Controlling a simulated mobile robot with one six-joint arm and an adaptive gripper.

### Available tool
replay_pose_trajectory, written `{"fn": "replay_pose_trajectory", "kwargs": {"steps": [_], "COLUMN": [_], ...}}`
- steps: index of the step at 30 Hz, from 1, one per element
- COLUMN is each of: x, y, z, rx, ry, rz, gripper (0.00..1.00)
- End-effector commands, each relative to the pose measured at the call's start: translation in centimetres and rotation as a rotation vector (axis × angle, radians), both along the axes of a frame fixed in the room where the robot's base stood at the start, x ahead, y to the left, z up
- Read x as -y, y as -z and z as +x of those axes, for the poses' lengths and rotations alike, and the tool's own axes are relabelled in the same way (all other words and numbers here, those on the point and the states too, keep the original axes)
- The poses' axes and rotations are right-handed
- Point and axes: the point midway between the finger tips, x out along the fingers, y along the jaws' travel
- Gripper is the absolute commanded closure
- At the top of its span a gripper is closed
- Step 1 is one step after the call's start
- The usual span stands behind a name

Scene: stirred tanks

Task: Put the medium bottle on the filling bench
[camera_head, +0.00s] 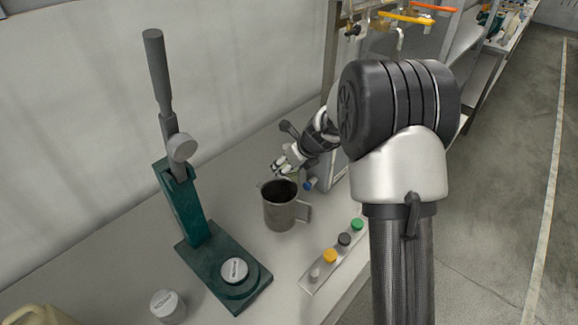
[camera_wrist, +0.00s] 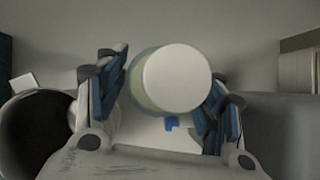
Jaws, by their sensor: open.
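A bottle with a round white cap (camera_wrist: 176,78) and a pale yellowish body stands between the fingers of my gripper (camera_wrist: 163,100) in the wrist view. I take it for the medium bottle; no label shows. The blue finger pads are spread, one at each side of it, and I cannot tell whether they touch it. In the head view my gripper (camera_head: 287,164) is low over the far part of the pale bench (camera_head: 130,245), just behind a metal jug. There the bottle is mostly hidden. I cannot tell which surface is the filling bench.
The metal jug (camera_head: 280,207) stands close to my gripper. A green lever press (camera_head: 196,220) stands at left, with a white-lidded jar (camera_head: 167,306) beside it. A strip with coloured knobs (camera_head: 334,255) lies near the bench edge. A shelf rack (camera_head: 465,35) rises behind my arm.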

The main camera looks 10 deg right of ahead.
Motion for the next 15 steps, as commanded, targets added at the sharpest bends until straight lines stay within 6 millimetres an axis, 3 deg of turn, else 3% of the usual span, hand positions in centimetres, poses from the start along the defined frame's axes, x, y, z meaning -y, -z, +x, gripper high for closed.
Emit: {"fn": "replay_pose_trajectory", "kwargs": {"steps": [9,15], "x": [1.4,2.1], "y": [-5.9,-8.7], "z": [-3.1,-4.9], "rx": [0.003,0.001], "ry": [0.002,0.001], "rz": [-0.001,0.000], "gripper": [0.38,0.38]}}
